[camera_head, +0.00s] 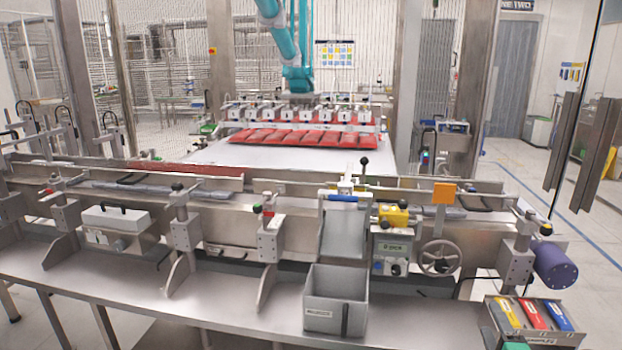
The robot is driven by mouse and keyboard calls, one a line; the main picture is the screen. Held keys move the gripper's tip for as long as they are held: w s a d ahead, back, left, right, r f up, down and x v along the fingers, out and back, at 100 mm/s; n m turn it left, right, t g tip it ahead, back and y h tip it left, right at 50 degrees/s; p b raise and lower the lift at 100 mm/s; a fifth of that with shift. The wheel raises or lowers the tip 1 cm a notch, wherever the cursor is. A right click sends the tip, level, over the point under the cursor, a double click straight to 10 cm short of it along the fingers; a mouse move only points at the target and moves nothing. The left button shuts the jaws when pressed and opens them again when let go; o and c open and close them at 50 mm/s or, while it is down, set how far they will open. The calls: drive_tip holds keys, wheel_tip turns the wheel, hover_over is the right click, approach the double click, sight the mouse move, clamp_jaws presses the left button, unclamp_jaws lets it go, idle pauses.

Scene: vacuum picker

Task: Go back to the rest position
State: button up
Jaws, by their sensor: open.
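My gripper is not in view, and I see no part of my arm that I can be sure of. The vacuum picker's teal arm (281,38) comes down from the top centre. Its wide vacuum head (300,116), with a row of grey blocks, hangs behind and above a row of red packs (300,138). The packs lie side by side on a white surface (290,160). I cannot tell whether the head touches any pack.
A steel conveyor (240,205) spans the view in front of the cell. A grey bin (335,300) stands below a chute (343,235). A handwheel (440,258) and purple cylinder (556,265) sit right. A tray (490,310) holds yellow, red and blue items. Floor shows at right.

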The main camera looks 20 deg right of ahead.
drive_tip(key=w+a+r+n+g+y+p, duration=0.15)
drive_tip(key=w+a+n+y+p, duration=0.25)
drive_tip(key=w+a+n+y, duration=0.55)
drive_tip(key=w+a+r+n+g+y+p, duration=0.1)
drive_tip(key=w+a+n+g+p, duration=0.15)
drive_tip(key=a, duration=0.75)
drive_tip(key=w+a+r+n+g+y+p, duration=0.15)
drive_tip(key=a+n, duration=0.25)
drive_tip(key=a, duration=0.5)
drive_tip(key=s+a+r+n+g+h+p, duration=0.1)
drive_tip(key=s+a+r+n+g+p, duration=0.2)
drive_tip(key=s+a, duration=0.4)
drive_tip(key=s+a+r+n+g+h+p, duration=0.2)
drive_tip(key=s+a+r+n+g+p, duration=0.1)
drive_tip(key=s+a, duration=0.5)
wheel_tip(320, 180, up, 3)
drive_tip(key=shift+a+r+n+g+p, duration=0.1)
drive_tip(key=shift+a+n+g+p, duration=0.3)
drive_tip(key=shift+n, duration=0.7)
drive_tip(key=shift+w, duration=0.15)
